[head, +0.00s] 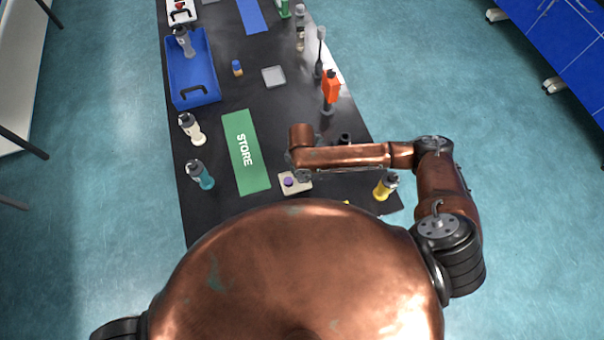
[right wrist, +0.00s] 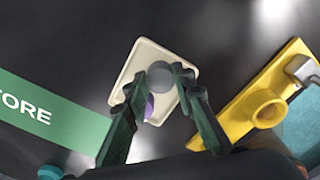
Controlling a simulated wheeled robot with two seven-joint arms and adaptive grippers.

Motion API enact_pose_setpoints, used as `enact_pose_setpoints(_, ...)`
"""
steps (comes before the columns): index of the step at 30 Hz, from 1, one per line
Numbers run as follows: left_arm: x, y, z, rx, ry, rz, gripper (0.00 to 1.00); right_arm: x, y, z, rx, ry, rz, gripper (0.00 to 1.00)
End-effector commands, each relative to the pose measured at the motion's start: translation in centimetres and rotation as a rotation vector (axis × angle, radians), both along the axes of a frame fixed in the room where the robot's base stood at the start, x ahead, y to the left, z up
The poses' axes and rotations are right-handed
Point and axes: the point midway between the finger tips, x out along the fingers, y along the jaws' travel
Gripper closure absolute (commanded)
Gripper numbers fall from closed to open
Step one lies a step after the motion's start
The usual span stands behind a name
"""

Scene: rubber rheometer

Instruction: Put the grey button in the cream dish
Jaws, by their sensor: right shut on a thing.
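The cream dish (head: 302,188) lies on the black table, right of the green STORE mat. It also shows in the right wrist view (right wrist: 147,52), tilted in the picture. My right gripper (right wrist: 158,77) is over the dish, its two fingers closed on the round grey button (right wrist: 160,73). I cannot tell whether the button touches the dish floor. A purple thing (right wrist: 149,106) is in the dish beside the left finger, partly hidden by it; it shows in the head view too (head: 288,181). In the head view my right arm hides the fingertips and button. My left gripper is out of view.
The green STORE mat (head: 240,155) lies left of the dish. A yellow holder with a round hole (right wrist: 240,104) is close on the right in the wrist view. Bottles (head: 203,177) stand at the table's left edge, and a blue tray (head: 193,75) stands farther back.

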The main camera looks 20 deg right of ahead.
Motion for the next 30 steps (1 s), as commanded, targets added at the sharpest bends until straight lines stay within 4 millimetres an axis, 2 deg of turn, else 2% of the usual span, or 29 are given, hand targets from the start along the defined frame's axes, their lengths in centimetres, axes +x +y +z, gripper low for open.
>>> enact_pose_setpoints(10,0.0,0.0,0.0,0.000,0.000,0.000,1.00,0.0,0.0,-0.4,0.000,0.000,0.000,0.95)
enact_pose_setpoints(11,0.0,0.0,0.0,0.000,0.000,0.000,1.00,0.0,0.0,-0.3,0.001,-0.001,0.000,0.74)
enact_pose_setpoints(18,0.0,0.0,0.0,0.000,-0.001,-0.001,1.00,0.0,0.0,-0.3,0.001,-0.001,0.000,0.59)
enact_pose_setpoints(26,0.0,0.0,0.0,0.000,-0.001,-0.001,1.00,0.0,0.0,-0.2,0.001,-0.001,0.000,0.59)
enact_pose_setpoints(30,0.1,0.0,0.0,0.000,-0.001,-0.001,1.00,0.1,0.1,0.9,0.002,-0.003,0.001,0.59)
